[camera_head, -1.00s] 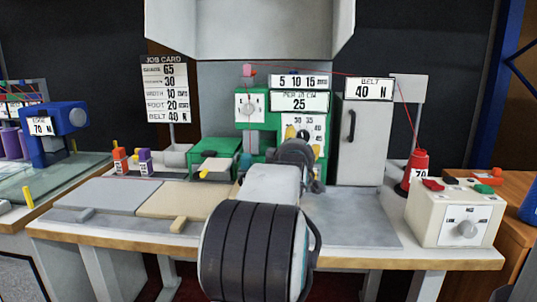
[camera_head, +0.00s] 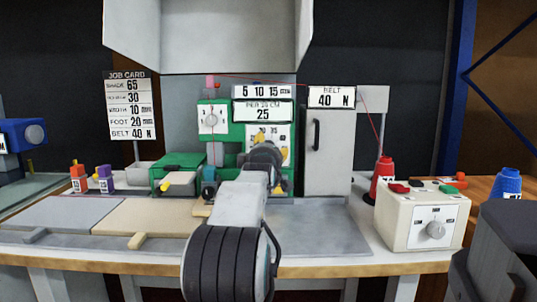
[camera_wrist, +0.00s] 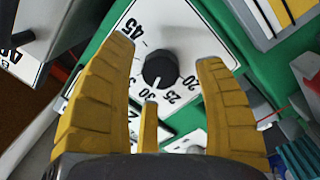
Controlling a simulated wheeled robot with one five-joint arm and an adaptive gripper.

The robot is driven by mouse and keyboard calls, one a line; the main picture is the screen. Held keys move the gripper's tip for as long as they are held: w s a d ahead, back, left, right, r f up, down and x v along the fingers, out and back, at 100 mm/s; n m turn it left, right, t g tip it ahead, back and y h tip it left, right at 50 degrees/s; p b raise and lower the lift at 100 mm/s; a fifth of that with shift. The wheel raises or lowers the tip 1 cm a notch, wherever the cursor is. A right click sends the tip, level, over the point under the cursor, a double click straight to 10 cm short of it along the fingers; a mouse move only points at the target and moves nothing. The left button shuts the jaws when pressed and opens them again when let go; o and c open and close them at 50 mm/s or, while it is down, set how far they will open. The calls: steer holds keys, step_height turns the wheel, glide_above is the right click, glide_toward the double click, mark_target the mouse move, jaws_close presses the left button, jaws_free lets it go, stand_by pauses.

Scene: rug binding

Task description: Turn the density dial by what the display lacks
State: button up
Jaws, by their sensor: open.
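The density dial (camera_wrist: 160,70) is a black round knob with a white pointer mark on a white scale plate in the wrist view. Numbers 45, 25 and 20 are readable around it; the pointer is toward the lower left. My gripper (camera_wrist: 168,52) is open, its yellow fingers on either side of the knob; I cannot tell whether they touch it. In the head view my wrist hides most of the dial's plate (camera_head: 257,133). The density display (camera_head: 263,113) reads 25. The job card (camera_head: 131,104) lists 65, 30, 10 mm, 20 and belt 40 N.
The green machine carries another white dial plate (camera_head: 211,119) at left. A grey cabinet (camera_head: 327,150) stands close right. A cream box (camera_head: 420,215) with a knob and a red cone (camera_head: 382,175) are farther right. The grey bench top (camera_head: 315,228) at right is clear.

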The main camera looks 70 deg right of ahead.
steer(key=shift+x, duration=0.85)
steer(key=shift+c, duration=0.2)
steer(key=c, duration=1.2)
steer(key=shift+o, duration=0.2)
